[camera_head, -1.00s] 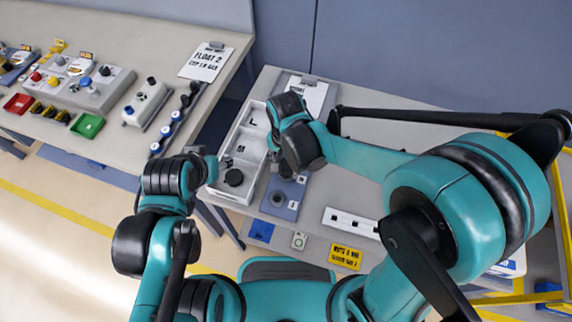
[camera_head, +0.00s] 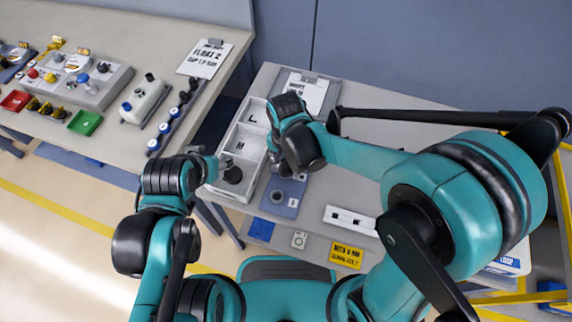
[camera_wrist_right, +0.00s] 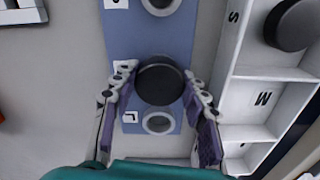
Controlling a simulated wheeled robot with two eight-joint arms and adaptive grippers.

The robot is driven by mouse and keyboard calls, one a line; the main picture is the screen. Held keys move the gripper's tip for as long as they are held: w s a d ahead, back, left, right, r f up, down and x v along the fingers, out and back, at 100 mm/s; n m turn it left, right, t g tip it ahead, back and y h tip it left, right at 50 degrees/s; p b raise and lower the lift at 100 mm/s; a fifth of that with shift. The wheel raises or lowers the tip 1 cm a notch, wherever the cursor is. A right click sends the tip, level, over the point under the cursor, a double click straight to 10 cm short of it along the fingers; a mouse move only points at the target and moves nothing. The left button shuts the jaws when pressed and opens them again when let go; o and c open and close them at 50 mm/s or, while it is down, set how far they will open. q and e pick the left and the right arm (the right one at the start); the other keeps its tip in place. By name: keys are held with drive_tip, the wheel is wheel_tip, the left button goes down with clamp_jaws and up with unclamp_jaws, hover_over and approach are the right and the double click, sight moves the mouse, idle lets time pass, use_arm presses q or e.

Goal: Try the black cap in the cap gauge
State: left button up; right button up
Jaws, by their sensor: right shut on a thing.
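The cap gauge is a blue plate (camera_head: 292,190) with round sockets on the right-hand table; it also shows in the right wrist view (camera_wrist_right: 185,45). My right gripper (camera_wrist_right: 160,84) is shut on a black cap (camera_wrist_right: 160,78) over the plate's middle, between two grey ring sockets. The cap hides what is under it, and I cannot tell whether it is seated or held just above. In the head view my right gripper (camera_head: 275,158) covers the cap. My left gripper (camera_head: 208,166) hangs by the tray's left edge; its jaws are unclear.
A white tray (camera_head: 250,186) with compartments marked L, M and S stands left of the gauge. Another black cap (camera_head: 232,175) lies in it. A clipboard (camera_head: 303,92) lies behind.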

sight(286, 166)
drive_tip(key=shift+f, duration=0.35)
drive_tip(key=o, duration=1.1)
drive_tip(key=shift+r, duration=0.1)
wheel_tip(286, 166, up, 12)
drive_tip(key=shift+o, duration=0.2)
